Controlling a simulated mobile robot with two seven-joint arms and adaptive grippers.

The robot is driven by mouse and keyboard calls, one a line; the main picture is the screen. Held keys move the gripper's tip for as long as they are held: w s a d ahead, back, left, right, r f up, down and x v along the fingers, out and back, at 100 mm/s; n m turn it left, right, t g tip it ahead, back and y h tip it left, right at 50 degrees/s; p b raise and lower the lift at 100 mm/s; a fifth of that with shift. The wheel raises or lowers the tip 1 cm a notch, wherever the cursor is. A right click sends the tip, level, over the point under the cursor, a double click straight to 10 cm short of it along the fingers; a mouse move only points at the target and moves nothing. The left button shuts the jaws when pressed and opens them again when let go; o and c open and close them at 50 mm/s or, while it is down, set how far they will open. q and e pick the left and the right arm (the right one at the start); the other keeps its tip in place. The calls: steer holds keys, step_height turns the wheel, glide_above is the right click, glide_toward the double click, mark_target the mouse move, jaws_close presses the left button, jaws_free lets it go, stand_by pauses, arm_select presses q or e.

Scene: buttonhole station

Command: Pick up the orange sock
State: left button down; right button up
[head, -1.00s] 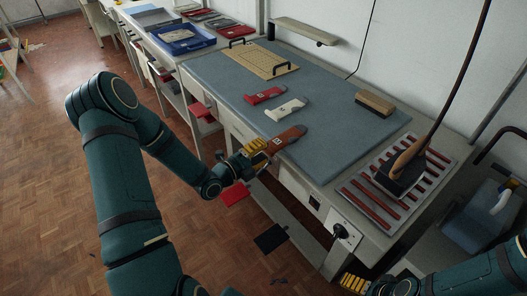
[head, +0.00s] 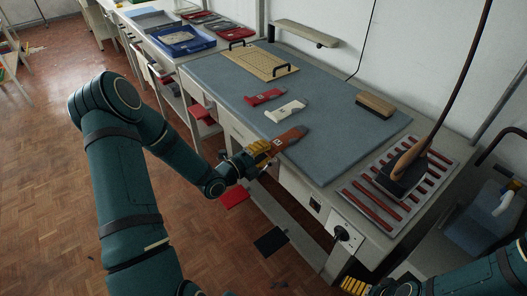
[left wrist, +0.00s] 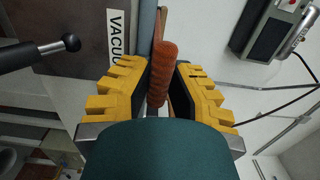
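The orange sock (head: 288,138) lies at the front edge of the blue-grey work mat (head: 340,148), its near end sticking out toward my left gripper (head: 264,147). In the left wrist view the ribbed orange end of the sock (left wrist: 164,66) is between the two yellow fingers of my left gripper (left wrist: 163,80). It is close to the left-hand finger, and a narrow gap shows at the other finger, so the gripper looks open around it. My right gripper (head: 354,286) shows only partly at the bottom edge; its opening is unclear.
A red sock (head: 264,97) and a white sock (head: 286,111) lie behind on the mat. A brush (head: 375,104), a perforated board with handles (head: 259,65) and a striped rack with an iron-like tool (head: 402,172) stand around. A control panel (head: 343,234) is on the table's front.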

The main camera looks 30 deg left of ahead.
arm_select(q)
steer(key=shift+r+p, duration=0.5)
steer(key=shift+r, duration=0.85)
steer(key=shift+f, duration=0.1)
steer(key=shift+s, duration=0.1)
steer(key=s+a+r, duration=0.2)
steer(key=s, duration=0.4)
steer(key=s+a+r, duration=0.2)
steer(key=s+r, duration=0.1)
steer(key=s, duration=0.4)
steer(key=shift+a, duration=0.35)
